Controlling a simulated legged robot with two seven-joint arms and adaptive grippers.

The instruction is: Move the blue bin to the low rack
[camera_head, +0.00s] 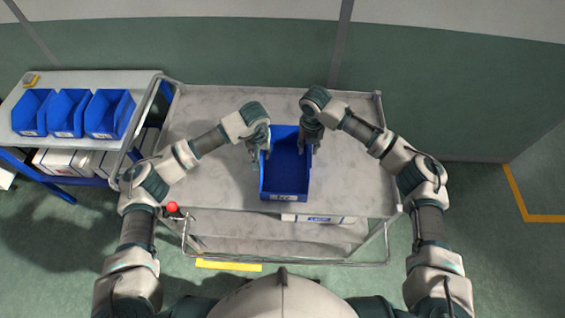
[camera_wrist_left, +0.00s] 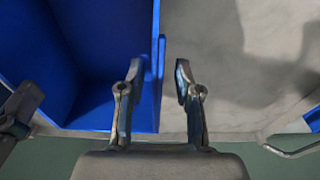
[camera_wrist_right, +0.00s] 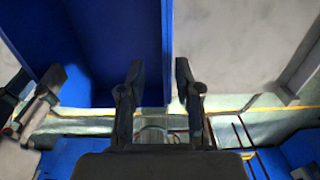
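The blue bin (camera_head: 285,180) sits upright on the grey top of the wheeled cart (camera_head: 215,185), its labelled end facing me. It looks empty. My left gripper (camera_head: 258,150) is at its left wall and my right gripper (camera_head: 312,143) at its right wall. In the left wrist view, the open fingers (camera_wrist_left: 157,85) straddle the rim of the bin (camera_wrist_left: 95,95), one inside and one outside. In the right wrist view, the open fingers (camera_wrist_right: 160,85) straddle the opposite wall of the bin (camera_wrist_right: 100,60) likewise. A low rack-like table (camera_head: 135,83) stands at left.
Three blue bins (camera_head: 68,113) stand in a row on the left table, with white boxes (camera_head: 65,162) beneath. A white box (camera_head: 318,219) lies on the cart's lower shelf. A red knob (camera_head: 172,207) is near the cart's left front corner. The cart top beside the bin is clear.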

